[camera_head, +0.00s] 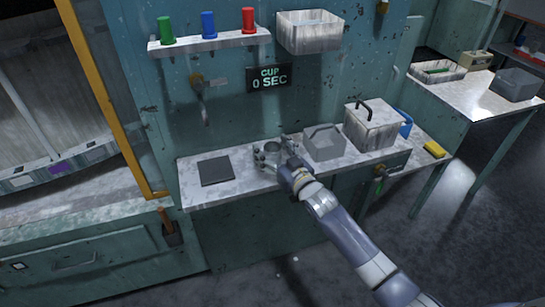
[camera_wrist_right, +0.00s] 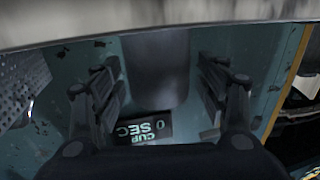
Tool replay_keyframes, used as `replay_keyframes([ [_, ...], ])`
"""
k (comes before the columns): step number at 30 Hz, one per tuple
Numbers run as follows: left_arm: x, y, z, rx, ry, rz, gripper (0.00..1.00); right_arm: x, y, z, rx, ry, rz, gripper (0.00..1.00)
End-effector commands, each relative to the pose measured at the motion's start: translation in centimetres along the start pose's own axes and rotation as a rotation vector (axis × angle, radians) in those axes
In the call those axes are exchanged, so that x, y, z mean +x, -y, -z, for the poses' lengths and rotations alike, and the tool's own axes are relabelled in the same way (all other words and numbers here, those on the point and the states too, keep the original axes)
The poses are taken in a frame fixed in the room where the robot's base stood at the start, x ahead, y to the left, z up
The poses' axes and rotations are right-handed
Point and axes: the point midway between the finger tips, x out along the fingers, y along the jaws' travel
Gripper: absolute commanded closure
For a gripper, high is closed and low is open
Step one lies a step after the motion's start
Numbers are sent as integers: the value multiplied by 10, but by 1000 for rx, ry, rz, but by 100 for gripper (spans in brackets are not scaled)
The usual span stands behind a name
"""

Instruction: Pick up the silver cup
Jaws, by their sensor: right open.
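The silver cup (camera_head: 272,148) stands on the narrow shelf below the "CUP 0 SEC" sign (camera_head: 269,78). My right gripper (camera_head: 271,156) is open at the cup, with fingers at both sides of it. In the right wrist view a grey rounded shape, seemingly the cup (camera_wrist_right: 156,75), shows between the two spread fingers (camera_wrist_right: 160,88), with a visible gap on each side. The lower part of the cup is hard to make out in the head view. My left gripper is not in view.
A dark square plate (camera_head: 215,171) lies left of the cup. A grey open container (camera_head: 323,145) stands close on the right, then a lidded box (camera_head: 371,128), a blue jug (camera_head: 405,125) and a yellow sponge (camera_head: 434,149). A tap (camera_head: 201,88) juts from the wall above.

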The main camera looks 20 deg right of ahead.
Motion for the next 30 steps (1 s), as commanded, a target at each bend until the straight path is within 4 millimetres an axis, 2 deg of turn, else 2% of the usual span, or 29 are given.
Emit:
replay_keyframes([
  [1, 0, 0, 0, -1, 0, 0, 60, 0, 0, 0, 0, 0, 0, 33],
  [2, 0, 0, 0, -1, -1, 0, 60, 0, 0, 0, 0, 0, 0, 37],
  [8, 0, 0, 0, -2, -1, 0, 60, 0, 0, 0, 0, 0, 0, 82],
  [20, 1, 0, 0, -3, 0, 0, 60, 0, 0, 3, -1, -1, 0, 82],
  [26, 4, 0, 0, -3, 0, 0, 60, 0, 0, 20, -2, -4, 0, 82],
  [29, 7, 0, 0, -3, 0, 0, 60, 0, 0, 38, -2, -7, 1, 82],
  [30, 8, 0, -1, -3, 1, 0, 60, -6, 8, 35, 4, 0, 4, 82],
])
